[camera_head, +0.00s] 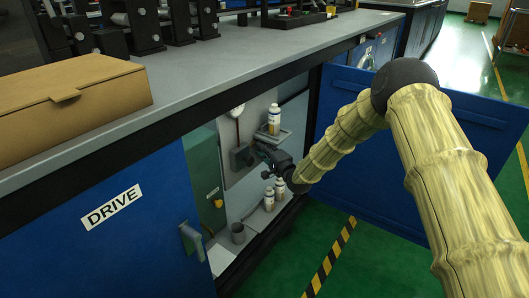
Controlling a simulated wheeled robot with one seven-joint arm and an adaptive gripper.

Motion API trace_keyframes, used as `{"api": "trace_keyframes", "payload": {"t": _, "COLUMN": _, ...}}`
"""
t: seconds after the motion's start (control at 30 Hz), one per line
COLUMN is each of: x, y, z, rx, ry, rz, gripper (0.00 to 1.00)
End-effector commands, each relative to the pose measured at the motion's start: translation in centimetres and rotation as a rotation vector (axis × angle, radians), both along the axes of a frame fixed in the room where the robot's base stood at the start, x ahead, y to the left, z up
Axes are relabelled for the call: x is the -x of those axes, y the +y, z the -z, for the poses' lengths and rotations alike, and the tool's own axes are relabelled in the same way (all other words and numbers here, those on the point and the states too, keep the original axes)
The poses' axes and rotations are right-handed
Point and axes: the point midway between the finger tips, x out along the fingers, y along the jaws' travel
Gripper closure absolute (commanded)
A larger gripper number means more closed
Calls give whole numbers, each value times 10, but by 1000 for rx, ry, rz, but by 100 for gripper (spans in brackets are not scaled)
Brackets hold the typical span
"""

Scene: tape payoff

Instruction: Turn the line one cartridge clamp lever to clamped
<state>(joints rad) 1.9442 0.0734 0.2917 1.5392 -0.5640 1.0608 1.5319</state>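My gripper (262,153) reaches into the open cabinet bay from the right, at the end of my pale ribbed arm. Its fingers are small and dark, and I cannot tell whether they are open or shut. Just left of it a dark grey block (240,158) is fixed to the light back panel. The fingertips are close to or touching this block; I cannot tell which. A clamp lever cannot be made out clearly; it may be hidden at the gripper. No line number can be read.
A bottle (274,122) stands on a small shelf just above my gripper. Two bottles (269,199) and a grey cup (238,233) stand below. The blue DRIVE door (140,225) bounds the bay at left, an open blue door (345,170) at right. The worktop (215,70) overhangs.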

Motion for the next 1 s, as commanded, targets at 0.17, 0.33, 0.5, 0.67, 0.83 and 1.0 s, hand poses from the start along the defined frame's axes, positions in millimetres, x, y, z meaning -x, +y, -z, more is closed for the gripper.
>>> {"api": "trace_keyframes", "payload": {"t": 0.17, "x": -3, "y": 1, "z": 0, "rx": -1, "ry": 1, "rz": 1, "gripper": 77}}
{"api": "trace_keyframes", "payload": {"t": 0.33, "x": -2, "y": 1, "z": 0, "rx": -1, "ry": 1, "rz": 1, "gripper": 77}}
{"api": "trace_keyframes", "payload": {"t": 0.5, "x": -2, "y": 1, "z": 0, "rx": -1, "ry": 1, "rz": 1, "gripper": 100}}
{"api": "trace_keyframes", "payload": {"t": 0.67, "x": -2, "y": 0, "z": 0, "rx": -1, "ry": 1, "rz": 2, "gripper": 100}}
{"api": "trace_keyframes", "payload": {"t": 0.83, "x": -2, "y": -4, "z": 1, "rx": 8, "ry": -11, "rz": 6, "gripper": 100}}
{"api": "trace_keyframes", "payload": {"t": 1.0, "x": -2, "y": -18, "z": 4, "rx": 43, "ry": -57, "rz": 20, "gripper": 100}}
